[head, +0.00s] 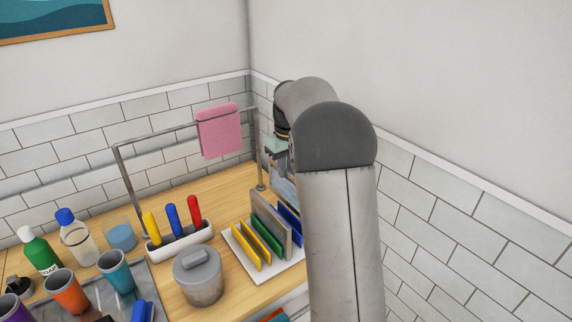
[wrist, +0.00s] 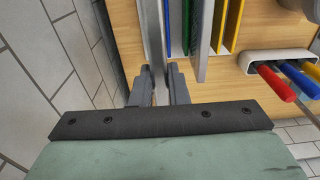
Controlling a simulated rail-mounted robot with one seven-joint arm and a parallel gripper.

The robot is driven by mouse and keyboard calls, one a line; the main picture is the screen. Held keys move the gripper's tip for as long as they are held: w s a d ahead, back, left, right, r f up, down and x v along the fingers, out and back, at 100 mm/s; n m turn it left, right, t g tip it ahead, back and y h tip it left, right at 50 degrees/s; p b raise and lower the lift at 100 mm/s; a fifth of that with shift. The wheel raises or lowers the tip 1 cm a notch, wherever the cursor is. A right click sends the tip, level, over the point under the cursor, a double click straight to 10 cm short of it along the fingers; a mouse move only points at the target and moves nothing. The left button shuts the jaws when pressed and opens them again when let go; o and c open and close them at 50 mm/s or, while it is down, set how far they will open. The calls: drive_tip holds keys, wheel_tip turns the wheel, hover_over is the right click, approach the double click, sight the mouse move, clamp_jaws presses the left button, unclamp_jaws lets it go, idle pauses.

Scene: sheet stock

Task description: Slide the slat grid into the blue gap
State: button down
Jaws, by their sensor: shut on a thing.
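My gripper (wrist: 161,84) is shut on a thin grey panel, the slat grid (wrist: 153,35), seen nearly edge-on in the wrist view. In the head view my gripper (head: 279,152) is partly hidden by my arm, and a piece of the grid (head: 284,188) shows below it. The white rack (head: 238,246) holds upright yellow, green and blue dividers. The blue divider (head: 291,228) is partly hidden by my arm; in the wrist view the blue edge (wrist: 168,30) lies just right of the held grid. I cannot tell whether the grid is inside the blue gap.
A grey-brown panel (head: 270,217) stands in the rack between green and blue. A lidded grey pot (head: 198,277) and a white holder (head: 181,242) with coloured handles stand left of the rack. A metal rail (head: 183,126) with a pink cloth (head: 219,131) runs behind. The tiled wall is close on the right.

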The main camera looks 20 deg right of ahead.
sight(286, 195)
drive_tip(key=shift+f+b, duration=2.25)
drive_tip(key=shift+f, duration=1.75)
drive_tip(key=shift+f+b, duration=0.6)
drive_tip(key=shift+f, duration=0.4)
drive_tip(key=c, duration=1.3)
unclamp_jaws()
drive_tip(key=shift+s+r+p, duration=0.15)
drive_tip(key=shift+r+p, duration=1.3)
drive_tip(key=shift+r, duration=0.6)
drive_tip(key=shift+s+r+p, duration=0.1)
drive_tip(key=shift+r+p, duration=1.35)
drive_tip(key=shift+r, duration=0.55)
